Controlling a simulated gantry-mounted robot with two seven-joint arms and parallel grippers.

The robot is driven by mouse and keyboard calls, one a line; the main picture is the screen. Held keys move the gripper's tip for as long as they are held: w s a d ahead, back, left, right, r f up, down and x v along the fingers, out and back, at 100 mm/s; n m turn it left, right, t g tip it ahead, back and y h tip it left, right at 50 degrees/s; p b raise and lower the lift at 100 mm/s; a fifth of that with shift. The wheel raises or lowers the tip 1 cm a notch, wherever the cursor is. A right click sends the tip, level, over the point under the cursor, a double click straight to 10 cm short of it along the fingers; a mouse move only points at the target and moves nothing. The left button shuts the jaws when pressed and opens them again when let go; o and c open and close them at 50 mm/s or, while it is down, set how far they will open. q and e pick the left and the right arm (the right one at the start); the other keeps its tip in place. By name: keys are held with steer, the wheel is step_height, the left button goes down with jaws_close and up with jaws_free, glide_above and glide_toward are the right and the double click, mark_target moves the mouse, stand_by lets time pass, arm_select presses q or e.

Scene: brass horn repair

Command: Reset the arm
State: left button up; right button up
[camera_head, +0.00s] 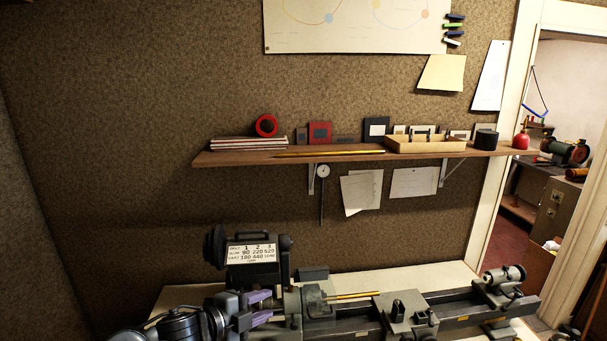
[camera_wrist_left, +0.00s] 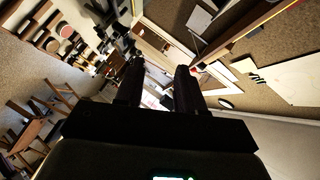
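My left arm comes in at the bottom left of the head view. My left gripper (camera_head: 266,307) is in front of the lathe's headstock, with its two purple-tipped fingers apart. In the left wrist view, my left gripper (camera_wrist_left: 158,82) shows two dark fingers spread with nothing between them. The lathe (camera_head: 350,323) lies along the bench, and a thin brass rod (camera_head: 352,295) sticks out to the right from its headstock end. I cannot tell from these views whether my left fingers touch the lathe. My right gripper is not seen.
A wall shelf (camera_head: 240,158) above the bench holds red tape (camera_head: 266,126), a wooden tray (camera_head: 430,145), a dark cylinder (camera_head: 486,139) and small frames. The lathe motor with a speed plate (camera_head: 252,253) stands behind my left gripper. A doorway opens at the right.

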arm_select(q)
steer(key=s+d+f+n+g+y+p, duration=0.15)
steer(key=s+f+n, duration=0.25)
steer(key=s+f, duration=0.7)
steer(key=s+d+f+n+g+p, duration=0.1)
steer(key=s+d+f+n+p, duration=0.15)
steer(key=s+f, duration=0.9)
steer(key=s+a+r+n+g+y+p, duration=0.3)
steer(key=s+a+n+y, duration=0.4)
steer(key=s+a+n, duration=0.7)
steer(key=s+a+r+g, duration=0.1)
steer(key=s+a, duration=0.1)
steer(key=s, duration=0.2)
steer(key=shift+s+r+y, duration=0.15)
steer(key=shift+r+y, duration=0.2)
steer(key=shift+r, duration=0.05)
